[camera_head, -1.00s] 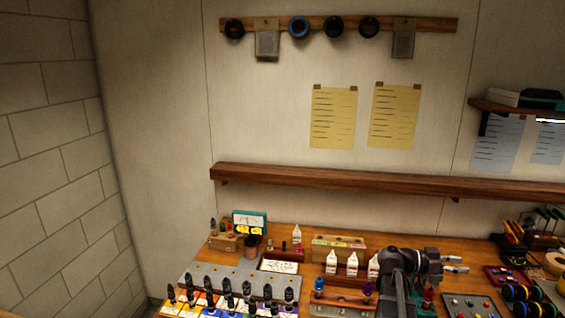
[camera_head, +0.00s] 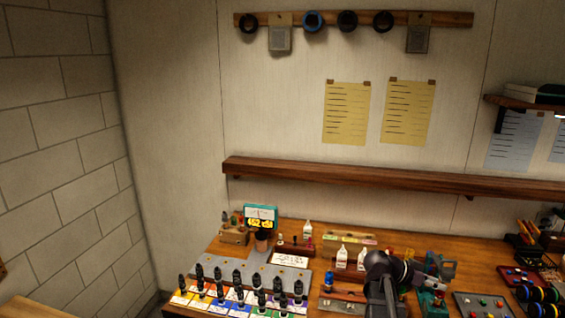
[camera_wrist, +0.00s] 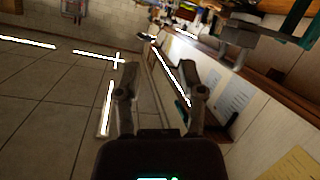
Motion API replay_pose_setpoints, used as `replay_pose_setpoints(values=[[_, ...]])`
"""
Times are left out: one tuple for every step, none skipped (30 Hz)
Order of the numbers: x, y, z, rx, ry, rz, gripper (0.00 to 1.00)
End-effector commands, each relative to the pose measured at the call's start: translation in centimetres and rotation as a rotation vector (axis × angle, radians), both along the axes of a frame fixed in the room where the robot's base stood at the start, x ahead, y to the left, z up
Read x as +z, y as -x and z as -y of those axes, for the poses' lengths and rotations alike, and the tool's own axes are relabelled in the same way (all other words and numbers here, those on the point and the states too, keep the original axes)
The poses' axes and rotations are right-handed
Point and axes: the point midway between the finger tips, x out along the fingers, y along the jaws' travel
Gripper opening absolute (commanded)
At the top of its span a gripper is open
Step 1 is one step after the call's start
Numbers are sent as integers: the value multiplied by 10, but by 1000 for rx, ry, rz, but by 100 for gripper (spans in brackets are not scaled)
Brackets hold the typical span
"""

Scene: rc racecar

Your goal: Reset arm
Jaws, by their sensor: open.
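My arm rises in front of the workbench (camera_head: 460,262) in the head view. My gripper (camera_head: 450,272) points to the right above the bench and looks empty. In the wrist view my gripper (camera_wrist: 163,85) shows its two fingers spread apart with nothing between them. Beyond the fingers the wrist view shows tiled floor and the wall, strongly tilted.
A wooden shelf (camera_head: 350,178) runs along the wall above the bench. Small bottles on a colored chart (camera_head: 235,305), white bottles (camera_head: 341,258) and a meter (camera_head: 261,216) stand on the bench. Black wheels (camera_head: 538,293) lie at right. Floor (camera_wrist: 50,100) is clear.

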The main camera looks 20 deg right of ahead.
Motion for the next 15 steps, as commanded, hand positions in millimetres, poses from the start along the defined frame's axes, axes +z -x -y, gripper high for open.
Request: replay_pose_setpoints(values=[[-15,-5,-15,34,-58,-18,51],[-24,-9,-24,58,-99,-32,51],[-35,-14,-38,94,-156,-52,51],[-44,-18,-48,122,-202,-69,51],[-52,-22,-59,152,-246,-86,51],[-63,-27,-74,192,-303,-107,51],[-71,-31,-85,224,-347,-124,51],[-79,-34,-96,255,-390,-141,51],[-89,-38,-112,301,-445,-165,51],[-97,-41,-124,336,-487,-182,51],[-104,-44,-136,374,-527,-199,51],[-114,-47,-152,424,-581,-222,51],[-120,-50,-165,463,-620,-241,51],[-127,-51,-178,502,-660,-257,51],[-136,-54,-195,557,-710,-280,51]])
